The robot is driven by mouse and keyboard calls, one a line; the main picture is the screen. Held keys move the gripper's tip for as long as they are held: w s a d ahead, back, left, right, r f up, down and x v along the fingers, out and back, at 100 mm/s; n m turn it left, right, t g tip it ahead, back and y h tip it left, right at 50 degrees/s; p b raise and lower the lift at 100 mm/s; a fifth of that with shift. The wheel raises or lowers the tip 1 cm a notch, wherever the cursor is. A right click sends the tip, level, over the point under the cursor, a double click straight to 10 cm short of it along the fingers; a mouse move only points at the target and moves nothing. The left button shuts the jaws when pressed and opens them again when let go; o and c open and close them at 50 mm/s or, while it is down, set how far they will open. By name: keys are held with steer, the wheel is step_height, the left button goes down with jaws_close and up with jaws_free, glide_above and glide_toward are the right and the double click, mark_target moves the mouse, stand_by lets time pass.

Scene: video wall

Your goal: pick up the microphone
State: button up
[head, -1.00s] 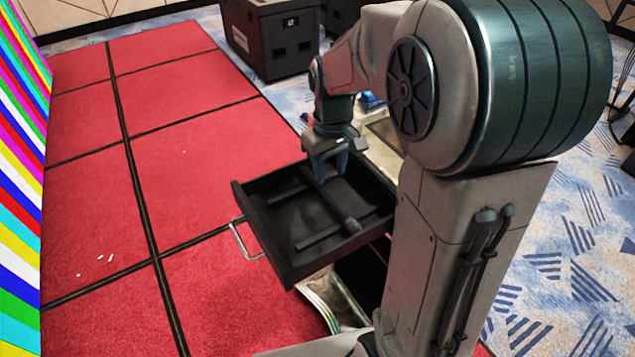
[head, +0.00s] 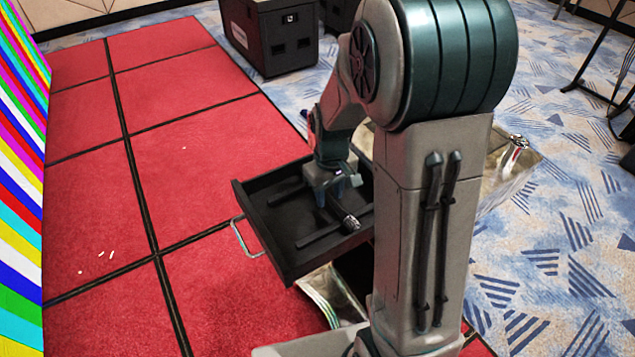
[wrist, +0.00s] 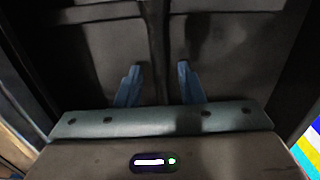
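A dark microphone with a lighter, shiny head (head: 350,222) lies in the open black drawer (head: 282,250); its handle runs up and left under my gripper. My gripper (head: 335,198) points down inside the drawer, above the handle end. In the wrist view my gripper (wrist: 160,88) is open, its two blue fingers apart. A dark bar (wrist: 156,50) runs between and beyond the fingers; it looks like the handle, but it is too dark to be sure. Contact cannot be told.
Dark strips cross the drawer floor. The drawer's walls stand close around my gripper, and its metal handle (head: 240,238) faces left. A black case (head: 268,35) stands at the back. A shiny object (head: 518,143) lies at right. The red floor (head: 190,150) at left is mostly clear.

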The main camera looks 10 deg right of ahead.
jaws_close()
steer(key=shift+r, duration=0.1)
